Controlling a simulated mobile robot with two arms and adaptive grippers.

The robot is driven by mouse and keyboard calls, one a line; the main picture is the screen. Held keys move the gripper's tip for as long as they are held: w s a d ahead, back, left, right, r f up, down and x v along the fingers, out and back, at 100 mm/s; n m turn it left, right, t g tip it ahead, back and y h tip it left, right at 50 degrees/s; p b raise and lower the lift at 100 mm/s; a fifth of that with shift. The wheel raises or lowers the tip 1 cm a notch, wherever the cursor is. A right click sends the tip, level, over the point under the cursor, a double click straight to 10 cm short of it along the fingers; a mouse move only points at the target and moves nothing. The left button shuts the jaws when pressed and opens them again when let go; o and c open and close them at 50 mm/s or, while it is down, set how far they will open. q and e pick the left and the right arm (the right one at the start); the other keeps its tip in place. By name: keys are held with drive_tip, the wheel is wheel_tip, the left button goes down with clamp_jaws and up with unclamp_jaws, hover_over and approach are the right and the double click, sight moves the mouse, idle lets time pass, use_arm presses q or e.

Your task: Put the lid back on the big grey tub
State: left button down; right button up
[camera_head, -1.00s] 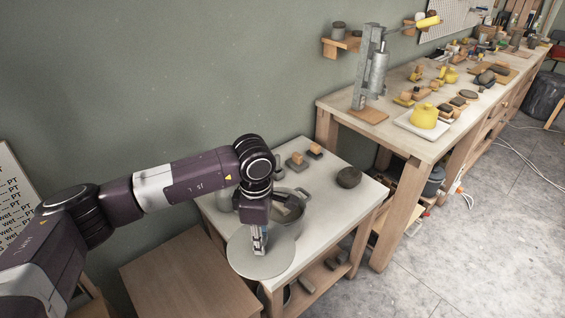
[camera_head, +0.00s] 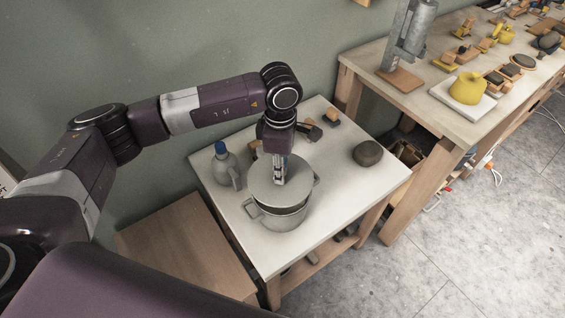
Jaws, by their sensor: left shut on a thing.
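The big grey tub (camera_head: 277,221) stands on the small white-topped table, with looped handles at its sides. The round grey lid (camera_head: 265,190) is over the tub's mouth and hides most of it. A dark gap shows between lid and rim at the front, so the lid is not flush there; whether it touches the rim elsewhere I cannot tell. My left gripper (camera_head: 279,178) points down from above and is shut on the lid near its middle. The lid's grip is mostly hidden by the fingers. My right gripper is out of view.
On the small table (camera_head: 340,205), a grey bottle with a blue cap (camera_head: 226,168) stands left of the tub and a dark round stone (camera_head: 368,153) lies to the right. Small blocks lie behind. A lower wooden surface (camera_head: 185,245) is at left, a longer workbench (camera_head: 440,115) at right.

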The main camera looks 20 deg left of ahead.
use_arm(q)
drive_tip(key=f+b, duration=0.1)
drive_tip(key=f, duration=0.1)
drive_tip(key=w+f, duration=0.1)
drive_tip(key=f, duration=0.1)
drive_tip(key=shift+f+b, duration=0.25)
drive_tip(key=shift+b, duration=0.1)
drive_tip(key=shift+f+b, duration=0.65)
drive_tip(key=shift+b, duration=0.15)
drive_tip(key=shift+s, duration=0.1)
drive_tip(key=shift+b, duration=0.55)
idle(0.4)
drive_tip(key=shift+f+b, duration=0.15)
drive_tip(key=shift+b, duration=0.6)
idle(1.0)
idle(0.3)
